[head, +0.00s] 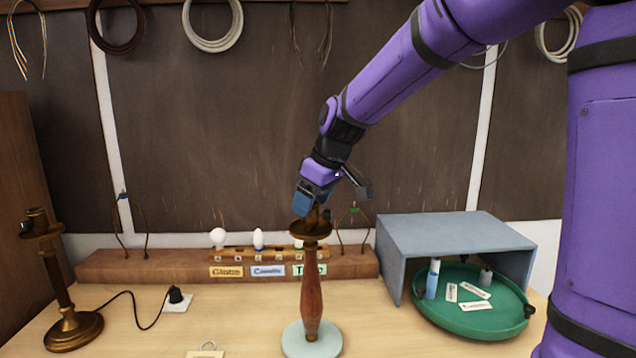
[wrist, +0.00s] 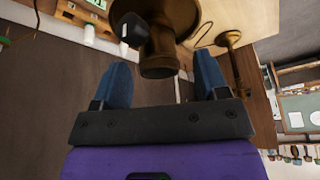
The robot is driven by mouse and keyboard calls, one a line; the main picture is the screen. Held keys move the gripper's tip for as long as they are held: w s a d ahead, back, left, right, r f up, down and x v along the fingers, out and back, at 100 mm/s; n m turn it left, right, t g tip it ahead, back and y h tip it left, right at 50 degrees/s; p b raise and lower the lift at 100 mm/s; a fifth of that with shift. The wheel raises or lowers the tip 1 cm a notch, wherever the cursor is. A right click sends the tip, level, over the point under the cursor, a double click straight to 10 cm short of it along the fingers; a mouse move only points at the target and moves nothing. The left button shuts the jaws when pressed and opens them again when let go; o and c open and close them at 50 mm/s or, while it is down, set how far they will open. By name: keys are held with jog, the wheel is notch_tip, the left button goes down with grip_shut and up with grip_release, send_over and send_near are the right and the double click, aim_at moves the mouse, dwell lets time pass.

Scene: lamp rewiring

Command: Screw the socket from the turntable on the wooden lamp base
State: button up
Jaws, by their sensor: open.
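The wooden lamp base (head: 311,285) stands upright in the middle of the table, with a red-brown stem, a pale round foot and a brass cup on top. A brass socket (wrist: 160,55) with a black switch knob shows in the wrist view, at the top of the lamp base. Whether it is fully seated or threaded, I cannot tell. My gripper (head: 310,203) is just above the brass cup. Its blue fingers (wrist: 162,75) are open on either side of the socket, with visible gaps. The green turntable (head: 455,327) is at the right, partly under a grey shelf.
A brass lamp (head: 62,290) with a cord stands at the left. A wooden rack (head: 150,265) with bulbs and labels runs along the back. The grey shelf (head: 450,232) covers part of the turntable, which holds a bottle (head: 433,279) and cards. The front table is mostly clear.

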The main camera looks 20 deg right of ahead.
jog(key=shift+x, duration=1.55)
jog(key=c, duration=1)
jog(key=shift+o, duration=0.3)
jog(key=m+h, duration=0.1)
jog(key=m, duration=0.3)
jog(key=shift+d+t, duration=0.15)
jog(key=shift+t, duration=0.25)
jog(key=shift+w+d+m+h, duration=0.1)
jog(key=shift+m+h, duration=0.9)
jog(key=shift+m, duration=1)
